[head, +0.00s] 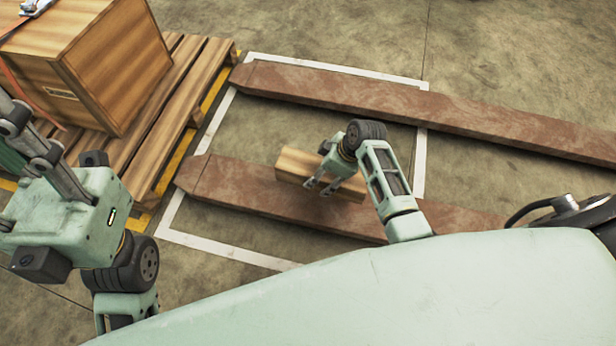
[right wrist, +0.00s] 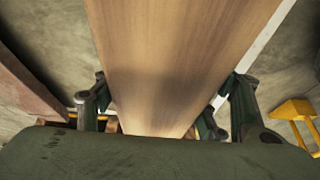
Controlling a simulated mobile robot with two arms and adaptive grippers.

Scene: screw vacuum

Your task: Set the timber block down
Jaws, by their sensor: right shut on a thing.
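The timber block (head: 296,165) is a pale brown beam lying roughly level, near the middle of the head view. My right gripper (head: 321,187) is shut on it, with its fingers over the near side. In the right wrist view, the block (right wrist: 180,50) runs away from the palm between the two fingers (right wrist: 160,108). In the head view the block overlaps the nearer rusty fork (head: 235,190); I cannot tell whether it touches it. My left gripper (head: 38,140) is at the left edge, partly cut off, far from the block; its opening is unclear.
A farther rusty fork (head: 340,88) runs parallel behind. A white outline (head: 225,248) marks the floor around the fork ends. A wooden crate (head: 110,75) stands on a pallet (head: 165,125) at left. Bare floor (head: 260,125) shows between the forks.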

